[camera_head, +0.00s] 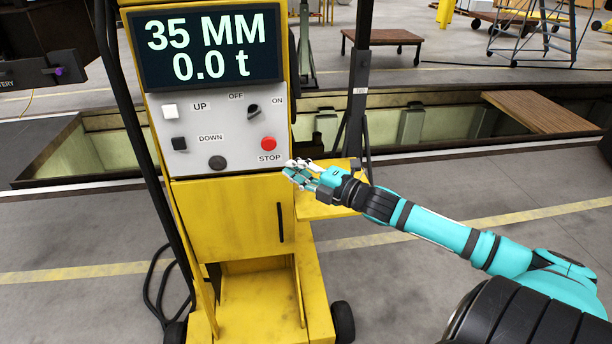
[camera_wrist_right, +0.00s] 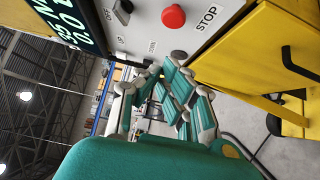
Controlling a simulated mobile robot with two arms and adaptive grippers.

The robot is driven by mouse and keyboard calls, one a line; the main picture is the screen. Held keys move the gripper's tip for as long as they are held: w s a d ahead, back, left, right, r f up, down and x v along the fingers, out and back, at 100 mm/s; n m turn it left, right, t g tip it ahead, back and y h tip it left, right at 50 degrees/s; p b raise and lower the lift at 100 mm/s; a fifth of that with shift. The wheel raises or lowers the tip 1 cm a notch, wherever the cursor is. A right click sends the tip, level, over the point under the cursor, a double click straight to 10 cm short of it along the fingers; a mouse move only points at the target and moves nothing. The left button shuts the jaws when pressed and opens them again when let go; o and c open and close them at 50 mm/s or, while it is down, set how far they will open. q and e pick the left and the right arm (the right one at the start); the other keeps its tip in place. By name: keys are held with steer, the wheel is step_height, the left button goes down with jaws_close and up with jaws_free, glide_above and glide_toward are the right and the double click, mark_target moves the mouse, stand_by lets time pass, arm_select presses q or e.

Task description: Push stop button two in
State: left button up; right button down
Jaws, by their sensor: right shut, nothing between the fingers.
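The red stop button (camera_head: 268,143) sits on the grey control panel (camera_head: 190,135) of a yellow lifting column, above the label STOP. In the right wrist view the red button (camera_wrist_right: 173,16) is at the top, beyond the fingertips. My right gripper (camera_head: 290,169) is shut and empty, just right of and below the button in the head view, apart from it. It also shows in the right wrist view (camera_wrist_right: 163,75). My left gripper is not in view. Whether this button is number two cannot be read.
The panel also carries a white UP button (camera_head: 170,111), a black DOWN button (camera_head: 179,144), an OFF/ON knob (camera_head: 253,111) and a dark round knob (camera_head: 217,162). The display (camera_head: 207,47) reads 35 MM and 0.0 t. An open pit lies behind the column.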

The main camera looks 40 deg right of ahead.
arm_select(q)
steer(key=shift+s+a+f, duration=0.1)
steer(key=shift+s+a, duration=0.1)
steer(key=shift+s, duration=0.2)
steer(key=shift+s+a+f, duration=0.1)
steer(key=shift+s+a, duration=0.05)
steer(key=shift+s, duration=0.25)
arm_select(e)
steer(key=v, duration=0.2)
steer(key=shift+s+d, duration=0.15)
steer(key=shift+s, duration=0.2)
steer(key=shift+f, duration=0.1)
